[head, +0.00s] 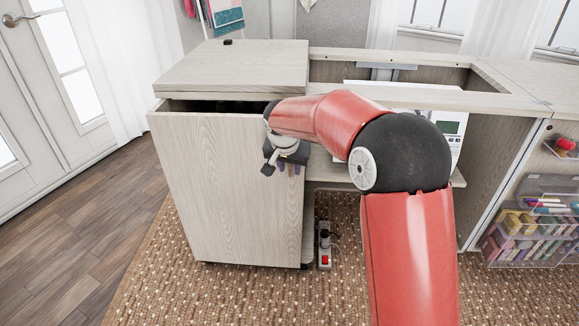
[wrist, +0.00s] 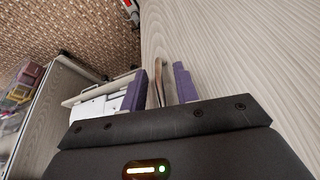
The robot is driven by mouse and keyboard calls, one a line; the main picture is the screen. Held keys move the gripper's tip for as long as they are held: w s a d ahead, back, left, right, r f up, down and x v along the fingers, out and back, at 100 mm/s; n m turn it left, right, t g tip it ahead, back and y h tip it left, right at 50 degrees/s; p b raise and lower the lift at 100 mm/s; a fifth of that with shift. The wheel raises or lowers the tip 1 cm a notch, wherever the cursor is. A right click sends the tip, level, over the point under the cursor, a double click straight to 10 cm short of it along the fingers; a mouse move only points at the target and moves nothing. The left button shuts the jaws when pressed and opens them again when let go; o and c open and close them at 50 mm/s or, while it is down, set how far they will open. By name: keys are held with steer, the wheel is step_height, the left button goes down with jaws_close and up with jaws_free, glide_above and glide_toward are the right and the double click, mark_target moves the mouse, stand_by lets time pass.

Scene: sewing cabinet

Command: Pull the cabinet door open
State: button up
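The cabinet door (head: 220,185) is a pale wood-grain panel at the left front of the sewing cabinet. A dark gap shows between its top edge and the cabinet top (head: 235,68). My gripper (head: 288,166) is at the door's right edge, partly hidden by my arm. In the wrist view the door (wrist: 240,55) fills the right side. My gripper's two purple fingers (wrist: 160,72) stand apart there, with a thin curved handle (wrist: 158,88) between them, against the door face.
A power strip (head: 324,246) stands on the brown woven rug (head: 400,282) right of the door. Clear drawers (head: 530,222) of coloured supplies hang at the right. A white sewing machine (head: 452,128) sits behind my arm. The wood floor (head: 85,235) at left is clear.

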steer(key=shift+f, duration=0.15)
jaws_close()
stand_by(0.4)
